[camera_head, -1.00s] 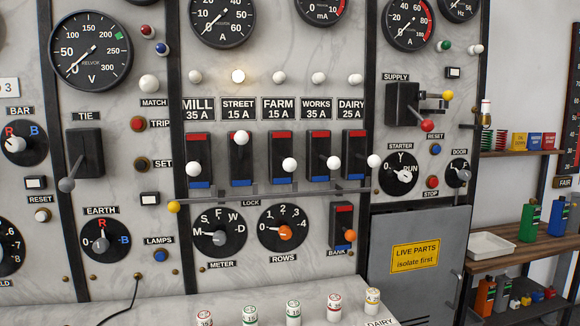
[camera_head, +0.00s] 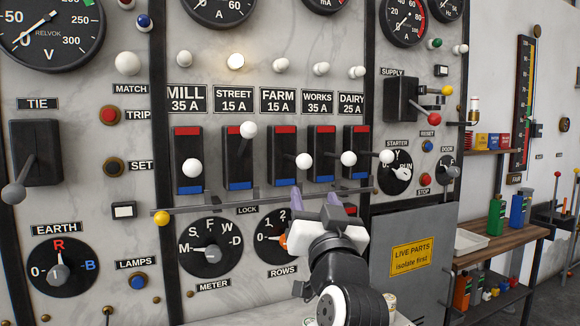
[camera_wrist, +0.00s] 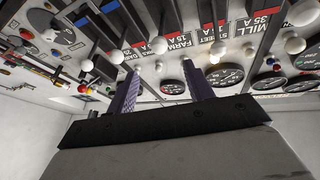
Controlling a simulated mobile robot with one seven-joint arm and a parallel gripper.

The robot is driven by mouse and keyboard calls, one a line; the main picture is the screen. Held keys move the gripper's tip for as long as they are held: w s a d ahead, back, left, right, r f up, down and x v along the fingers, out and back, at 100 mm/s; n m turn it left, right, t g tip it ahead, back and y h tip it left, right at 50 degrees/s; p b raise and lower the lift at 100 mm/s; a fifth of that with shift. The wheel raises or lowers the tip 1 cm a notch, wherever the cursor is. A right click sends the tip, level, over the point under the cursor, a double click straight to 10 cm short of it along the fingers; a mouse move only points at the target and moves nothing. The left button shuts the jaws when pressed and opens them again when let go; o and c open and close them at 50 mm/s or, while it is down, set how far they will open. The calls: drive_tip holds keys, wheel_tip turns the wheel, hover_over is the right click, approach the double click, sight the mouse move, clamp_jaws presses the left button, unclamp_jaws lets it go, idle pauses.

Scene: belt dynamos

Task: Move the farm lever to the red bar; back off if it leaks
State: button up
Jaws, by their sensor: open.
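The farm lever's white knob (camera_head: 303,161) stands out from its dark block, between the red bar (camera_head: 283,130) at the top and the blue bar (camera_head: 285,182) at the bottom. My gripper (camera_head: 327,199) is below the farm and works levers, near the lock rail, open and apart from the farm knob. Its two purple fingers also show in the wrist view (camera_wrist: 162,88), spread with nothing held between them. Several white knobs lie beyond them there; I cannot tell surely which is the farm one. My gripper hides the bank switch and part of the rows dial.
The street knob (camera_head: 248,130) is up by its red bar; the mill knob (camera_head: 192,168) is lower. The works knob (camera_head: 348,159) and dairy knob (camera_head: 386,157) are close on the right. The lock rail (camera_head: 240,202) runs under the levers.

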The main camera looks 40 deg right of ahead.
sight(305, 166)
drive_tip(key=p+x, duration=0.4)
drive_tip(key=x, duration=0.9)
drive_tip(key=shift+w+d+r, duration=0.15)
drive_tip(key=shift+d+r, duration=0.05)
drive_tip(key=shift+d, duration=0.05)
clamp_jaws()
